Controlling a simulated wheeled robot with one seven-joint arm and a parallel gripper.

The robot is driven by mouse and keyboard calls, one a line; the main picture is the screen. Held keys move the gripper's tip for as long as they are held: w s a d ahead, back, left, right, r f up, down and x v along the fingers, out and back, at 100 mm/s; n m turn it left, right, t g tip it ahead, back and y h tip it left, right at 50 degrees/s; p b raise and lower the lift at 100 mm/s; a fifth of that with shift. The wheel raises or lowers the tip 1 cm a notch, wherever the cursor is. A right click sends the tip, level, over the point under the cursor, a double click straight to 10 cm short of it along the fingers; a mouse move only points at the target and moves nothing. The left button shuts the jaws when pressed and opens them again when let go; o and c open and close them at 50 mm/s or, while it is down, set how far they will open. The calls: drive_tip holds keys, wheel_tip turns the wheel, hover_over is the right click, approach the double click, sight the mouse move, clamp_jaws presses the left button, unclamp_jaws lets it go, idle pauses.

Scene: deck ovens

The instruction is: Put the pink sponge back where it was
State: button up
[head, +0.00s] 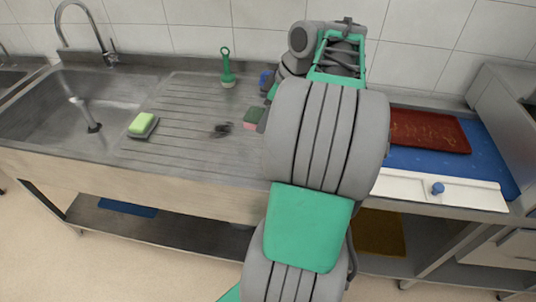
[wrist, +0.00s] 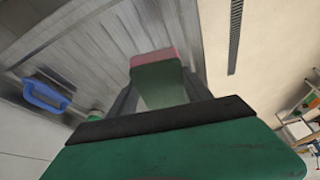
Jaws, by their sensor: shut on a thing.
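The pink sponge (head: 251,124), pink with a dark green layer, shows at the left edge of my arm over the right part of the ribbed drainboard (head: 180,105). In the wrist view the pink sponge (wrist: 153,57) sits between the two fingers of my gripper (wrist: 158,88), which is shut on it. Its pink side faces away from the wrist and its green side faces the camera. I cannot tell how far it is above the drainboard. In the head view my arm hides most of the gripper.
A yellow-green sponge (head: 142,121) sits on a grey holder at the left of the drainboard. A small dark object (head: 221,129) lies mid-drainboard. A green brush (head: 227,76) stands at the back. A blue object (wrist: 46,95) is nearby. A red tray (head: 428,130) lies at right.

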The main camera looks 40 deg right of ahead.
drive_tip(key=s+d+f+n+b, duration=0.1)
drive_tip(key=s+d+f+n, duration=0.15)
drive_tip(key=s+d, duration=0.65)
drive_tip(key=shift+m+y, duration=0.25)
drive_tip(key=shift+y, duration=0.15)
drive_tip(key=w+a+f+b, duration=0.1)
drive_tip(key=w+f, duration=0.2)
drive_tip(key=w, duration=0.1)
drive_tip(key=w+a+f+b, duration=0.1)
drive_tip(key=w+f, duration=0.3)
drive_tip(key=w+a+f+b, duration=0.1)
drive_tip(key=w+f, duration=0.2)
drive_tip(key=w, duration=0.2)
drive_tip(key=shift+a+f, duration=0.15)
drive_tip(key=shift+a, duration=0.15)
wheel_tip(320, 180, down, 3)
drive_tip(key=shift+r, duration=0.2)
drive_tip(key=shift+f, duration=0.1)
drive_tip(key=shift+f, duration=0.15)
drive_tip(key=o, duration=1.2)
